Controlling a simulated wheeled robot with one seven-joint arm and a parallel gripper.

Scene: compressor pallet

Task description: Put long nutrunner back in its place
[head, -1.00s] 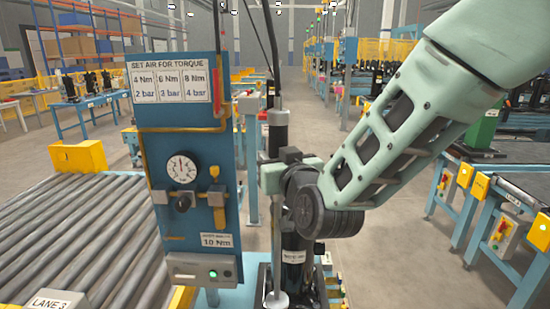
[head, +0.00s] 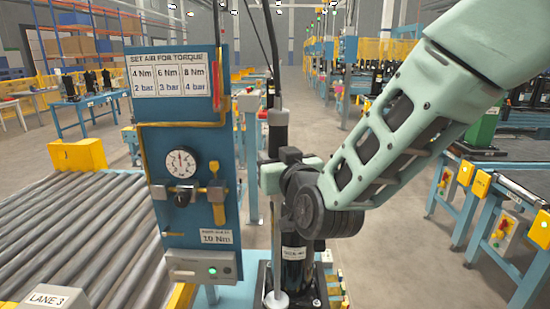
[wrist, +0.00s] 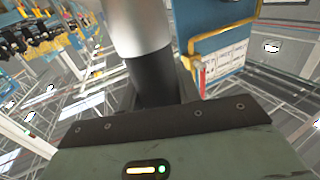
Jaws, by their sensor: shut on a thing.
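The long nutrunner (head: 278,132) stands upright in the head view, a grey and black cylinder with a cable running up from its top. My gripper (head: 286,166) is shut around its body, and my wrist hides part of it from the right. In the wrist view the nutrunner (wrist: 140,28) shows as a silver and black cylinder rising from the jaws. Below my gripper a silver shaft (head: 278,283) runs down beside a black compressor (head: 294,262). I cannot tell whether the tool touches anything there. Its place is not clear to me.
A blue panel (head: 188,125) with a torque chart, gauge (head: 180,162) and yellow pipe stands close left of the tool. A roller conveyor (head: 75,235) lies at the left. Blue tables with yellow boxes (head: 481,184) stand at the right. Open floor (head: 405,255) lies between.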

